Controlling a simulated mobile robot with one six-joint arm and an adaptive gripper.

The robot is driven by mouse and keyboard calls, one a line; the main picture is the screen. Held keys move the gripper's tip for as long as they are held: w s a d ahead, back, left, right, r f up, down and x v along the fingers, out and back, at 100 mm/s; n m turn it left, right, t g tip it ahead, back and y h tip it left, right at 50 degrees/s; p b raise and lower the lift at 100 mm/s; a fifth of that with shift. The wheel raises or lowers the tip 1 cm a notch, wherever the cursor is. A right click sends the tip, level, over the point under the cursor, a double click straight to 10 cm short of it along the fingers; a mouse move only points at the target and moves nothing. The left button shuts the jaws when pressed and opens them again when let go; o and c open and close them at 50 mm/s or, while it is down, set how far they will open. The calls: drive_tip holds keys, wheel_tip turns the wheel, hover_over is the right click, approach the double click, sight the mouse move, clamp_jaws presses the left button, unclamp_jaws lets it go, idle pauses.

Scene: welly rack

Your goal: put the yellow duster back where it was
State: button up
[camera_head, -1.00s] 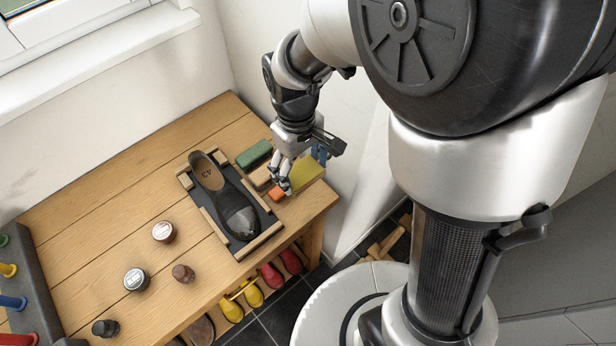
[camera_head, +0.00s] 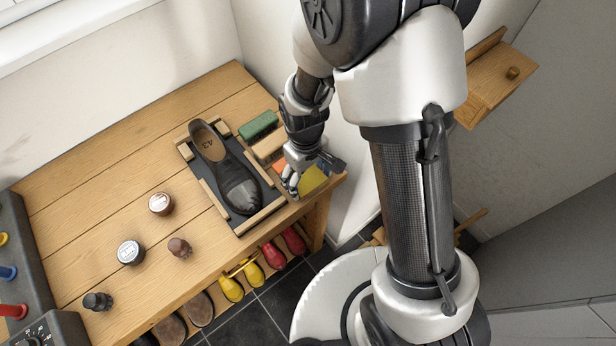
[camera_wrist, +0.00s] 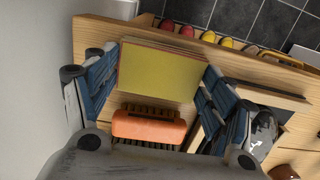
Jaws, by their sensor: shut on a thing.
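The yellow duster (camera_head: 314,181) is a flat yellow block near the right front corner of the wooden bench (camera_head: 110,180). In the wrist view the duster (camera_wrist: 160,72) lies between my two blue-padded fingers, its sides against the fingertips. My gripper (camera_head: 300,182) is shut on it, above the bench corner, and hides part of it in the head view. I cannot tell whether the duster touches the bench top. An orange brush (camera_wrist: 150,127) with dark bristles lies beside the duster, nearer my palm in the wrist view.
A dark shoe (camera_head: 224,170) sits in a wood-edged tray (camera_head: 258,218) left of my gripper. A green-topped brush (camera_head: 258,125) and a tan block (camera_head: 270,146) lie behind. Tins and small pots stand left. Yellow and red wellies (camera_head: 272,255) sit below the front edge.

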drive_tip(key=shift+f, duration=0.15)
drive_tip(key=o, duration=0.9)
drive_tip(key=shift+o, duration=0.2)
